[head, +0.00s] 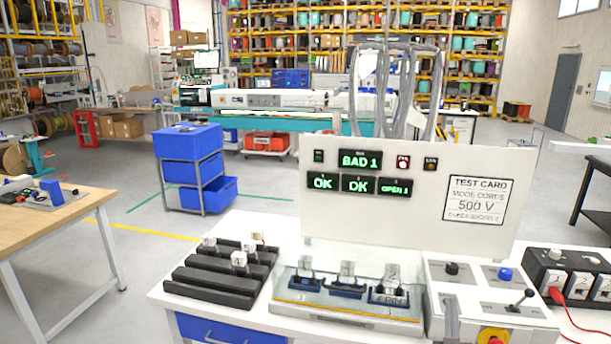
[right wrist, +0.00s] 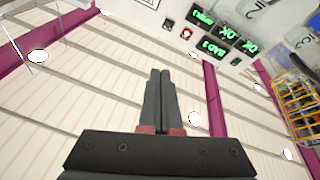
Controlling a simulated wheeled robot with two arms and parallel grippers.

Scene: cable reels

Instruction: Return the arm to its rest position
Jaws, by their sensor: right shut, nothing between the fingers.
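My left arm and gripper are not in view.
The test bench's white panel (head: 385,235) stands close ahead, with green displays. A black slotted rack (head: 215,288) and a tray (head: 345,310) with blue fixtures lie left of the gripper. A lever (head: 522,299) and black box (head: 570,278) stand right.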

